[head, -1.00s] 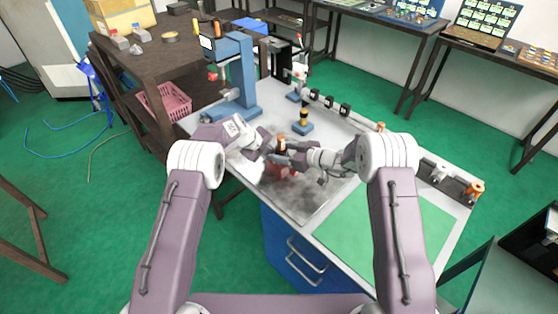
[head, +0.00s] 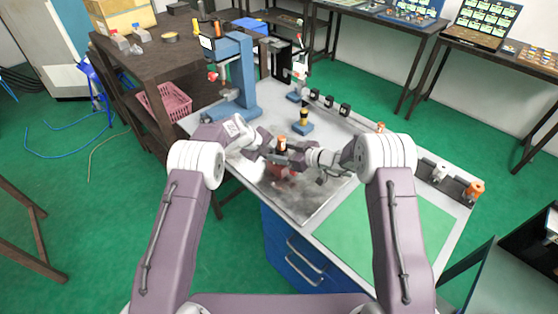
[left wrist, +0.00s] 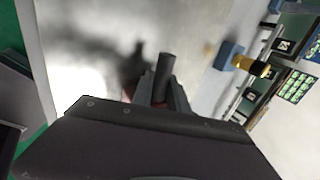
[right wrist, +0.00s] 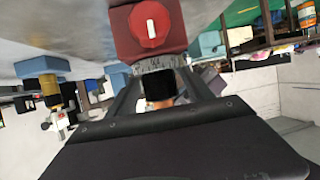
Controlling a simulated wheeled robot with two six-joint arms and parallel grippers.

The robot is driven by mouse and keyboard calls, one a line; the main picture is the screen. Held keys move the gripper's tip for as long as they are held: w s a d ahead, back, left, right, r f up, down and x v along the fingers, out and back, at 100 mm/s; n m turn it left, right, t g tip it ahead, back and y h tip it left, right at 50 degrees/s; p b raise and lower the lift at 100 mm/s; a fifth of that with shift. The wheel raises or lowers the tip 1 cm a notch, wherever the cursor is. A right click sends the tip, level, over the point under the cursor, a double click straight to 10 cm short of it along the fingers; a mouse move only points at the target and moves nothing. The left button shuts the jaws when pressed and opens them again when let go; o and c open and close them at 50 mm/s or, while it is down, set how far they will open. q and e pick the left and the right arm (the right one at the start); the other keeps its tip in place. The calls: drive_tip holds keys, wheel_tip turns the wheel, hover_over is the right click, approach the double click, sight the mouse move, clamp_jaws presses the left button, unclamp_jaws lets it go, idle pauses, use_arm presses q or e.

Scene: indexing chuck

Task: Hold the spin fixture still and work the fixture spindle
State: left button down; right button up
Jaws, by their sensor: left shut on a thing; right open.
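The spin fixture (head: 284,177) is a red block on the grey mat; the two grippers partly hide it in the head view. In the right wrist view the red block (right wrist: 150,28) carries a white-marked knob and a grey ringed collar. The fixture spindle (head: 282,143), black with a copper-orange end, stands up from it. My left gripper (head: 272,152) is shut on a part of the fixture; a dark cylinder shows at its fingers (left wrist: 165,88) in the left wrist view. My right gripper (head: 293,159) is open, its fingers on both sides of the spindle (right wrist: 160,88); contact is unclear.
A blue block with a black and yellow post (head: 303,122) stands behind the fixture. A blue press-like stand (head: 240,80) is at the back left. Small black blocks line the back edge. A green mat (head: 390,240) lies bare at the front right.

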drive_tip(key=s+a+v, duration=0.1)
drive_tip(key=v, duration=1.1)
drive_tip(key=s+a+f+m+g+h, duration=0.1)
drive_tip(key=s+f+m+g+h, duration=0.15)
drive_tip(key=s+g, duration=0.65)
drive_tip(key=s+d+f+m+h, duration=0.1)
drive_tip(key=s+d+m+h, duration=0.1)
drive_tip(key=s, duration=0.5)
drive_tip(key=s+d+f+m+t+h, duration=0.1)
drive_tip(key=s+d+m+h, duration=0.2)
drive_tip(key=s, duration=0.4)
drive_tip(key=shift+d, duration=0.4)
drive_tip(key=shift+f, duration=0.1)
